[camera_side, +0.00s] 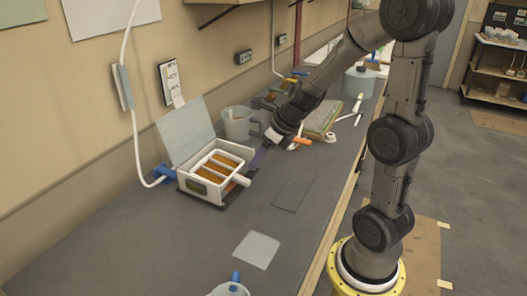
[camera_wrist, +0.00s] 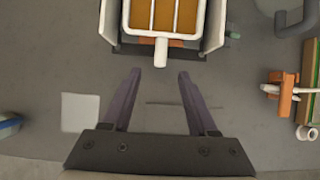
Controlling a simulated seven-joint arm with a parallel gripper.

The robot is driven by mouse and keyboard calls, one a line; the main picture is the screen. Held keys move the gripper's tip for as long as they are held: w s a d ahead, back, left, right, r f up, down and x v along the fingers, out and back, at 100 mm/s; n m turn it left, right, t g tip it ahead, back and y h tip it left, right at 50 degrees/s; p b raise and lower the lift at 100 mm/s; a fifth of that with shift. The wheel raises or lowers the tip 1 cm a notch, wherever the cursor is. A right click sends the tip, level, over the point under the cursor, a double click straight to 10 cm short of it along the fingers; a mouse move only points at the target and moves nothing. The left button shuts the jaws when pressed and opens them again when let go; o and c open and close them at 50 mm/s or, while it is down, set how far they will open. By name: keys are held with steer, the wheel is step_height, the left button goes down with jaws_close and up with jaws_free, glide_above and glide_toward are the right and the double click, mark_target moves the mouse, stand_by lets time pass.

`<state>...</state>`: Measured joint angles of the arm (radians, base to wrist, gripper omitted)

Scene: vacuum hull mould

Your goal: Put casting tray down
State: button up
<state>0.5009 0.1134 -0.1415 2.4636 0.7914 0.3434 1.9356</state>
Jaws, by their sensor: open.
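The casting tray (camera_side: 213,170) is a white frame with amber-brown strips in it. It sits inside a white box (camera_side: 206,194) whose pale, clear lid (camera_side: 185,130) stands open. The tray's white handle (camera_side: 240,180) sticks out over the box's front edge. In the wrist view the tray (camera_wrist: 176,18) is at the top, partly cut off, with its handle (camera_wrist: 160,52) pointing at my gripper. My gripper (camera_wrist: 159,74) is open and empty, its dark purple fingers apart and the handle end just beyond the fingertips. In the side view my gripper (camera_side: 259,158) is right of the box.
A translucent bucket (camera_side: 237,124) stands behind the box near the wall. A green board (camera_side: 323,117) and small tools lie farther along the bench. A thin rectangular outline (camera_side: 292,194) and a pale square sheet (camera_side: 256,249) lie on the mostly clear bench front.

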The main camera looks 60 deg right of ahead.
steer(key=s+a+r+n+y, duration=0.1)
steer(key=s+a+r+n, duration=0.35)
steer(key=n, duration=0.45)
steer(key=s+a+r+n, duration=0.3)
steer(key=a+n, duration=0.2)
steer(key=n, duration=0.4)
steer(key=s+a+r+n, duration=0.1)
steer(key=s+n, duration=0.3)
steer(key=n, duration=0.5)
steer(key=s+a+r+n+h, duration=0.1)
steer(key=s+n, duration=0.4)
steer(key=n, duration=0.4)
steer(key=shift+s+a, duration=0.15)
steer(key=shift+a, duration=0.2)
steer(key=shift+r, duration=0.1)
